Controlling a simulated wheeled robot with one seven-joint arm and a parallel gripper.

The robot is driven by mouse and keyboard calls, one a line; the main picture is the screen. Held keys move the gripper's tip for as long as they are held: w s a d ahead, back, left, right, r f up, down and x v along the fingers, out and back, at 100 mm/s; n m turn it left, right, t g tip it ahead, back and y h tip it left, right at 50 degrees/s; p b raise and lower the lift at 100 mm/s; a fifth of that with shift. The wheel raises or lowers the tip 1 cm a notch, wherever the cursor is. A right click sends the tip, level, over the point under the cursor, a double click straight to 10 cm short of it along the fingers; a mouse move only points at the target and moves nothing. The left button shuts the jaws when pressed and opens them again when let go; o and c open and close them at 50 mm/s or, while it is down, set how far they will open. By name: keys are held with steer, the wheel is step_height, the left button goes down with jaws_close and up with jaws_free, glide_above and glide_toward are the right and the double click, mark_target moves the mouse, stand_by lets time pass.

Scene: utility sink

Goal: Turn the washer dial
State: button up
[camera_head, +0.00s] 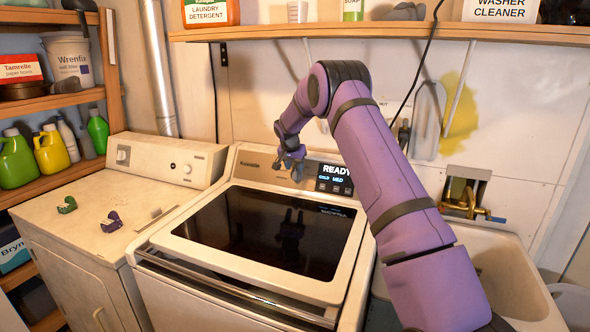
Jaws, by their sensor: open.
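The white washer (150,284) stands in the middle, its dark glass lid (260,233) closed. Its raised back panel (252,177) carries a lit display (334,178) that reads READY, COLD and MILD. My gripper (288,169) is open in front of this panel, just left of the display, with its fingers pointing down toward the panel. The washer dial cannot be made out; my gripper and wrist cover part of the panel there. I cannot tell whether the fingers touch anything. The lid glass mirrors my gripper.
A second white machine (75,240) with knobs stands left, with a green clip (67,205) and a purple clip (114,221) on top. A shelf (400,31) with bottles runs above. A sink (515,285) with a brass tap (468,205) is right. Left shelves hold bottles.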

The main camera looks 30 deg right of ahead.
steer(key=shift+x, duration=0.75)
steer(key=shift+c, duration=0.2)
jaws_close()
steer(key=shift+f, duration=0.1)
